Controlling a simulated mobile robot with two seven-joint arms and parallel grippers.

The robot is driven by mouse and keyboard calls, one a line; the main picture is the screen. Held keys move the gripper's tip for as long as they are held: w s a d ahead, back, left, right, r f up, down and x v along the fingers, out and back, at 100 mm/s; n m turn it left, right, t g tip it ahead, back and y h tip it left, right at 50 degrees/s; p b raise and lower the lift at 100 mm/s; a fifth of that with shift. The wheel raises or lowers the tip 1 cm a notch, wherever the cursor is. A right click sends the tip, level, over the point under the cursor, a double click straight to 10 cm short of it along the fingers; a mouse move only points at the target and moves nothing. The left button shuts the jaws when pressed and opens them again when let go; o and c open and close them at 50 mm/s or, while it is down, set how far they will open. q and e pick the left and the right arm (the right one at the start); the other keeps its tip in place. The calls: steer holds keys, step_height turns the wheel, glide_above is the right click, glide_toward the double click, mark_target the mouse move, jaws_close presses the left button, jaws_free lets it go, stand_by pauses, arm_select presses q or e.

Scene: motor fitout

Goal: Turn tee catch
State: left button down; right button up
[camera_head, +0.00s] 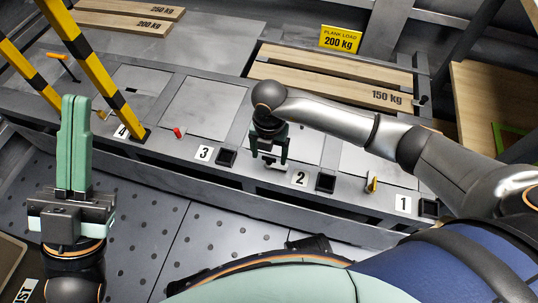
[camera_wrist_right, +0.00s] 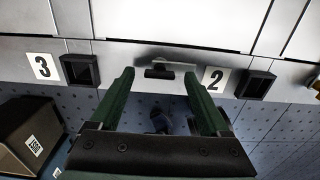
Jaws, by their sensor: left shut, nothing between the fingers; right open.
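The black tee catch (camera_wrist_right: 160,72) sits on a pale plate on the grey ledge, left of the number 2 label, in the right wrist view. Its bar lies roughly across that picture. In the head view the catch (camera_head: 274,164) shows just below my right gripper (camera_head: 269,150). My right gripper is open, its green fingers (camera_wrist_right: 161,90) to either side of the catch in the wrist view, not visibly touching it. My left gripper (camera_head: 75,102) is shut and empty, pointing up at the far left of the head view.
Labels 3 (camera_head: 204,153), 2 (camera_head: 300,178) and 1 (camera_head: 403,204) mark the ledge beside black sockets. A red catch (camera_head: 178,132) and a yellow one (camera_head: 372,184) stand along it. Striped posts (camera_head: 95,65) rise at left. Planks (camera_head: 330,80) lie behind.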

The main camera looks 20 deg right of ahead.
steer(key=shift+f, duration=0.15)
steer(key=shift+c, duration=0.2)
jaws_close()
stand_by(0.4)
